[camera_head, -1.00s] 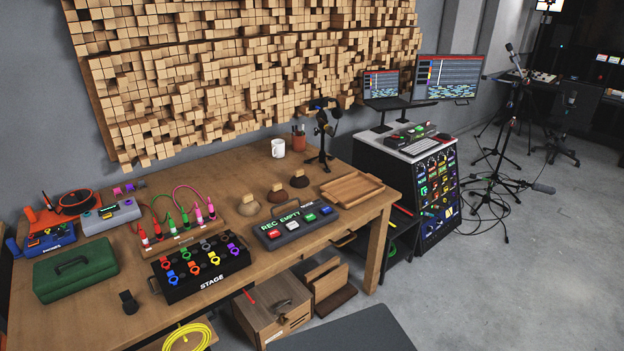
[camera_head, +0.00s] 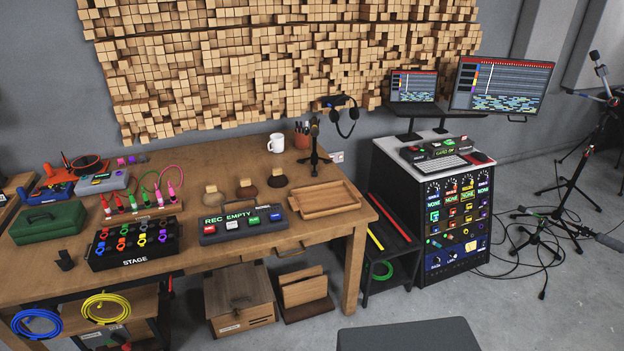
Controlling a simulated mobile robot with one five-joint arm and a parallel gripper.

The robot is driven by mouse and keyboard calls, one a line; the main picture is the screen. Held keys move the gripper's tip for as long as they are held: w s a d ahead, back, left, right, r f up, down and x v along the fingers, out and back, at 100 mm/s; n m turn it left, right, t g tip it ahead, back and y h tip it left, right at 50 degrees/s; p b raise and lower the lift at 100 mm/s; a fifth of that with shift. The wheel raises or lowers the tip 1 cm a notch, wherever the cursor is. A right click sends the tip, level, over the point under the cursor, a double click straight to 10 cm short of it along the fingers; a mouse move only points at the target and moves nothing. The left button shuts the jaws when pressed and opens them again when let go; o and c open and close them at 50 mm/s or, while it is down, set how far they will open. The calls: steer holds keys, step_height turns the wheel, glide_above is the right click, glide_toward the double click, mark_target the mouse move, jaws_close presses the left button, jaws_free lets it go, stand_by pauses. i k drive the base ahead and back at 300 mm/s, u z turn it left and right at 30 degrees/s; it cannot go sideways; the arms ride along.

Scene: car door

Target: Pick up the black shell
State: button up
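I cannot tell for certain which thing is the black shell. A small black piece (camera_head: 65,260) stands alone near the table's front left edge, left of the black STAGE box (camera_head: 135,243). Its fine shape is too small to read. Several pink, red and green plugs (camera_head: 140,203) stand in a row behind that box. Three small rounded pieces, one tan (camera_head: 212,200), one brown (camera_head: 247,189) and one dark brown (camera_head: 278,178), sit at mid-table. My gripper is not in view.
The wooden table (camera_head: 330,220) also bears a green case (camera_head: 47,222), a REC EMPTY box (camera_head: 242,224), a wooden tray (camera_head: 320,199) and a white mug (camera_head: 276,143). A dark grey flat-topped thing (camera_head: 410,336) stands on the floor at the bottom edge.

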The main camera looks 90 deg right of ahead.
mark_target(277, 181)
steer(key=k, duration=0.45)
steer(key=z, duration=1.45)
steer(key=i, duration=0.95)
